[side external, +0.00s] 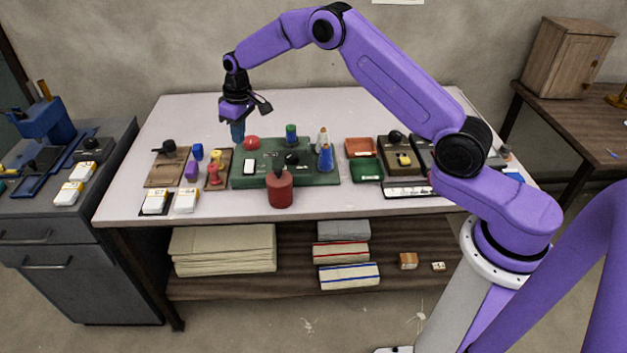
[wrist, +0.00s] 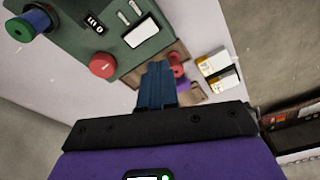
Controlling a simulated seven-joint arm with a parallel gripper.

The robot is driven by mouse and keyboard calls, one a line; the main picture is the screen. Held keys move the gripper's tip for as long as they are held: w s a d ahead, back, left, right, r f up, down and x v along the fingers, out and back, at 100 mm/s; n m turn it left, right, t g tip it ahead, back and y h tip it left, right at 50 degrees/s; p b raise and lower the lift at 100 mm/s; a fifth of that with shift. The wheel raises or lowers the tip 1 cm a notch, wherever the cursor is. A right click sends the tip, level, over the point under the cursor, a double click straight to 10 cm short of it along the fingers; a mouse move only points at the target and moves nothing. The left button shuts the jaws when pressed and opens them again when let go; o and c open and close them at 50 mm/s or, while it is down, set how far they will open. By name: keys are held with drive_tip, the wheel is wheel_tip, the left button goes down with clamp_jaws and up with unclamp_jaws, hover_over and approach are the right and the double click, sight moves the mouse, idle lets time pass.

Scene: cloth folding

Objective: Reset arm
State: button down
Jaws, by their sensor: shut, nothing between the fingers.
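My arm reaches over the pale table (side external: 340,113) from the right, with its elbow raised high. The red round button (side external: 252,142) is just right of the fingertips in the side view. It also shows in the wrist view (wrist: 103,65), apart from the fingers. No cloth shows on the tabletop.
A red canister (side external: 279,190) stands at the mat's front edge. Blue and white bottles (side external: 325,155) stand on its right. Brown trays (side external: 166,167) with small stamps lie left. Red and green bins (side external: 362,148) sit right. The table's back strip is clear.

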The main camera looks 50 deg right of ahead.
drive_tip(key=s+a+r+n, duration=0.1)
drive_tip(key=s+a+r, duration=0.25)
drive_tip(key=s, duration=0.45)
drive_tip(key=s+a+r+n, duration=0.2)
drive_tip(key=s+r, duration=0.2)
drive_tip(key=s, duration=0.3)
drive_tip(key=s+a+r+n, duration=0.1)
drive_tip(key=s+a+r, duration=0.25)
drive_tip(key=s, duration=0.45)
drive_tip(key=s+d+n, duration=0.2)
drive_tip(key=s+d, duration=0.3)
drive_tip(key=s, duration=0.8)
drive_tip(key=s+d+r+n+g, duration=0.1)
drive_tip(key=s+d, duration=0.4)
drive_tip(key=s, duration=0.8)
drive_tip(key=shift+d+n, duration=0.2)
drive_tip(key=shift+n, duration=0.6)
